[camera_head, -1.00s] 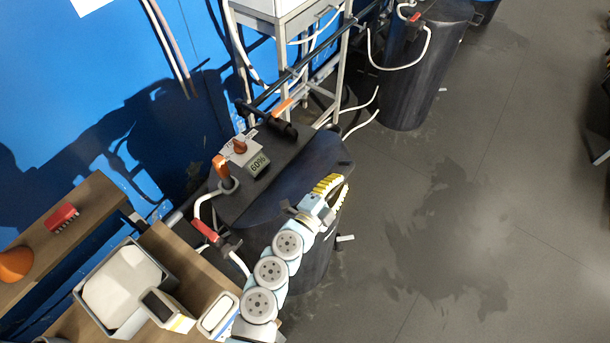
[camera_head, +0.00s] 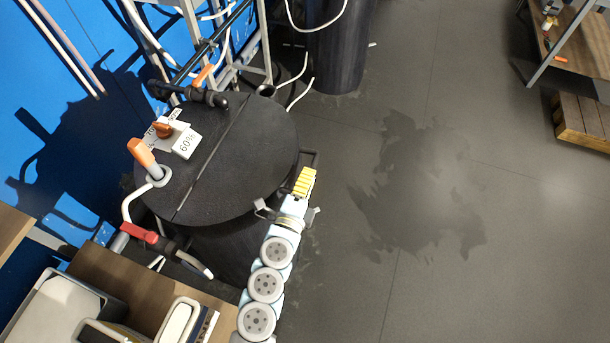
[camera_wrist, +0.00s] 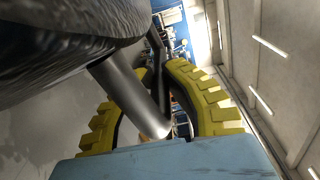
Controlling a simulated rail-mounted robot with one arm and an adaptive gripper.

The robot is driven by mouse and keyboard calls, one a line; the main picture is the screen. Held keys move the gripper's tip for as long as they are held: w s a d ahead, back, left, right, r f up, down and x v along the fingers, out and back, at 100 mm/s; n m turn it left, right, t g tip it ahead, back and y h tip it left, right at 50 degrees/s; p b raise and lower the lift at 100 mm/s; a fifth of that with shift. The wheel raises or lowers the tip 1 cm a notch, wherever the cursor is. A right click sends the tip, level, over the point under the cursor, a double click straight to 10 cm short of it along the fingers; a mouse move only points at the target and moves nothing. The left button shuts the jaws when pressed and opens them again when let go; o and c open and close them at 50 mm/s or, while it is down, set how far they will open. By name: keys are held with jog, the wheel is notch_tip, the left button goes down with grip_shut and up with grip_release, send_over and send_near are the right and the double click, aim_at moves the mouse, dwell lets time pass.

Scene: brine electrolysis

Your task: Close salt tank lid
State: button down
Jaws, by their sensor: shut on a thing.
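The salt tank (camera_head: 218,246) is a dark round drum left of centre in the head view. Its lid (camera_head: 252,148) is the dark right half of the top. It looks about level with the fixed left half across a straight seam. A bar handle (camera_head: 311,154) sticks out from the lid's right edge. My gripper (camera_head: 305,182), with yellow fingers, is at this handle. In the wrist view, the gripper (camera_wrist: 165,110) has its fingers on both sides of the dark handle bar (camera_wrist: 128,88), with the dark lid or tank edge (camera_wrist: 60,45) at upper left. The exact finger contact is partly hidden.
A red-handled pipe valve (camera_head: 138,233) is in front. A wooden bench (camera_head: 130,285) with containers is at lower left. Another dark drum (camera_head: 337,55) stands behind.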

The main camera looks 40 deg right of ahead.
jog(key=shift+m, duration=0.8)
notch_tip(320, 180, down, 4)
jog(key=b, duration=0.3)
jog(key=shift+f+b, duration=0.15)
jog(key=shift+b, duration=0.25)
jog(key=shift+f, duration=0.15)
jog(key=c, duration=1)
grip_release()
jog(key=shift+c, duration=0.2)
